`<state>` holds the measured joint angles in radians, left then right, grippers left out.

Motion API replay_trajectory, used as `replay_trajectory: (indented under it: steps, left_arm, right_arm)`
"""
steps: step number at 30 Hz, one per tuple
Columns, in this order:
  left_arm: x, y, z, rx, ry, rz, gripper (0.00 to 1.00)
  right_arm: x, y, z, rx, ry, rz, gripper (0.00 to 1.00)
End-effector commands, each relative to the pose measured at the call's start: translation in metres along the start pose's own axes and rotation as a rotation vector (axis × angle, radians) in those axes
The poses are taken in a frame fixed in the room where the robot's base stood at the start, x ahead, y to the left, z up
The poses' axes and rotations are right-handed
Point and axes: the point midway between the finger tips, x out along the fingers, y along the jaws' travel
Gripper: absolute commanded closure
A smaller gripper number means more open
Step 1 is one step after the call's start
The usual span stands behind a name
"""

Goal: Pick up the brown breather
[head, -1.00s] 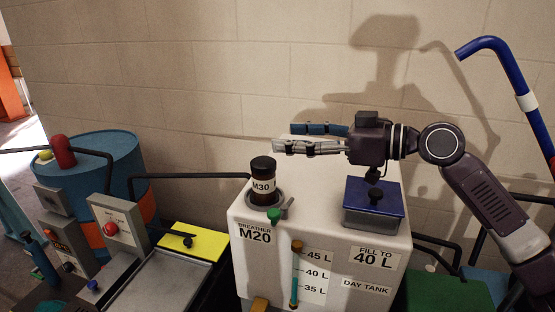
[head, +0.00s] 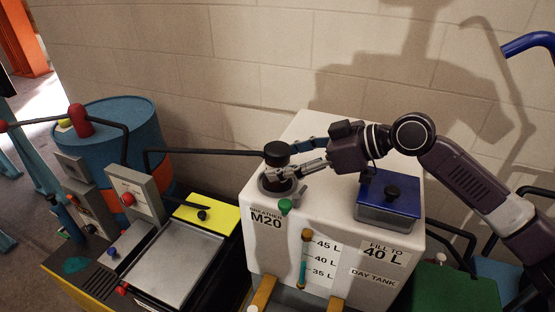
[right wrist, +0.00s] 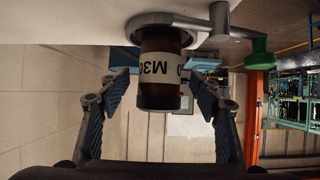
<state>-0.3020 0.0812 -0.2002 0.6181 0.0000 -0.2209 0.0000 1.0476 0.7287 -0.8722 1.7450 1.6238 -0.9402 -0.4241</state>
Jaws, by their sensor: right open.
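The brown breather (head: 277,149) is a dark cylinder with a white M30 label. It stands upright in a grey round fitting on top of the white day tank (head: 330,135), above the BREATHER M20 lettering. My right gripper (head: 293,158) is open, reaching in level from the right with its fingers at the breather. In the right wrist view the breather (right wrist: 160,95) appears upside down between the two spread fingers, with a visible gap on each side. The near finger hides much of its label in the head view. My left gripper is not in view.
A green-handled valve (head: 285,205) sits just in front of the breather. A blue box with a black knob (head: 390,195) stands right of it on the tank. A dark pipe (head: 205,152) runs in from the left. The block wall is close behind.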

Motion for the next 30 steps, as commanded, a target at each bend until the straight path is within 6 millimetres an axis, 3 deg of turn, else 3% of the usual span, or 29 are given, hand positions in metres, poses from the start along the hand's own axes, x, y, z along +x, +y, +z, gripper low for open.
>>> replay_trajectory:
  steps: [1,6,13,27,30]
  left_arm:
    - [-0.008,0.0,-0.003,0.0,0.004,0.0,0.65]
    - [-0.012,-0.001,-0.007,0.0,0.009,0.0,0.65]
    - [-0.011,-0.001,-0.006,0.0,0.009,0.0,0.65]
    - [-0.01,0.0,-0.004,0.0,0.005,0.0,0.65]
    - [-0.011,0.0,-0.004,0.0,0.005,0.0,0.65]
  right_arm:
    - [0.006,0.0,-0.004,0.002,0.001,-0.002,0.42]
    - [0.022,0.0,-0.001,0.001,0.001,0.001,0.42]
    - [0.024,0.0,0.0,0.001,0.001,0.001,0.42]
    - [0.023,0.0,0.0,0.0,0.002,0.001,0.93]
    - [0.023,0.001,-0.002,0.0,0.004,0.002,0.94]
